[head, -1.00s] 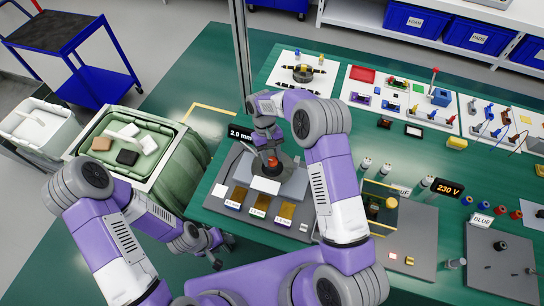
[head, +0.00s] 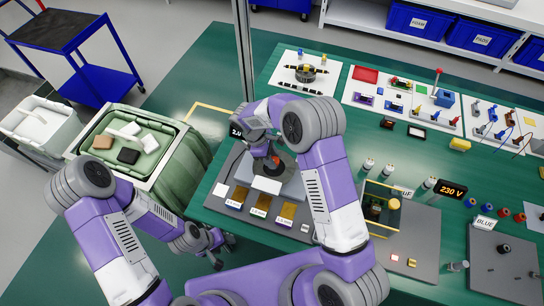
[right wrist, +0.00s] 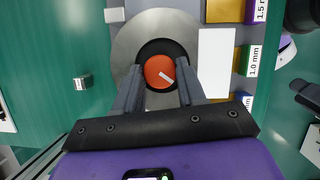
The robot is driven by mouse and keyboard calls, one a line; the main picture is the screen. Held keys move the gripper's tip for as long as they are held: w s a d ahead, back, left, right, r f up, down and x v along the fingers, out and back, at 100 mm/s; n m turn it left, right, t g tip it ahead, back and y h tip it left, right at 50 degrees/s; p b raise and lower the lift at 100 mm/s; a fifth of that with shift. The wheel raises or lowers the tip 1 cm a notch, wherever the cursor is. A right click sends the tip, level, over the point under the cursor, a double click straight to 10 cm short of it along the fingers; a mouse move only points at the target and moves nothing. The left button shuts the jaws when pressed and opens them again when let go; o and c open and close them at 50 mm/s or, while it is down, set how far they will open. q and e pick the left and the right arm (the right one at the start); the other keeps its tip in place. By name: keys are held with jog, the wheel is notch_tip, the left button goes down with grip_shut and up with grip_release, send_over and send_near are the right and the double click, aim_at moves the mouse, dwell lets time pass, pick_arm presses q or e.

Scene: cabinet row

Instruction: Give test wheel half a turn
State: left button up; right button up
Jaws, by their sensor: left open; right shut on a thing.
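The test wheel is a grey disc (right wrist: 205,32) with a dark centre and a round orange hub (right wrist: 160,72) bearing a short white mark. It lies flat on a grey base in the head view, partly hidden by my right gripper (head: 271,160). The white mark points to the lower right there. My left gripper (head: 222,250) is open and empty, low beside the bench, away from the wheel.
Brass-coloured plates (head: 260,207) with thickness labels lie in front of the wheel. A green bin (head: 180,165) stands left of the bench.

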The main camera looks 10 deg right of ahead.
jog(key=n+t, duration=0.1)
jog(key=n, duration=0.3)
jog(key=shift+s+t+h, duration=0.15)
jog(key=shift+t+h, duration=0.15)
jog(key=shift+t, duration=0.1)
jog(key=shift+s+n+t+b, duration=0.1)
jog(key=shift+n+t+b, duration=0.45)
jog(key=shift+n, duration=1.55)
jog(key=o, duration=1)
jog(key=shift+o, duration=0.2)
jog(key=p+v, duration=0.1)
jog(key=v, duration=0.6)
jog(key=shift+s+r, duration=0.2)
jog(key=shift+r, duration=0.1)
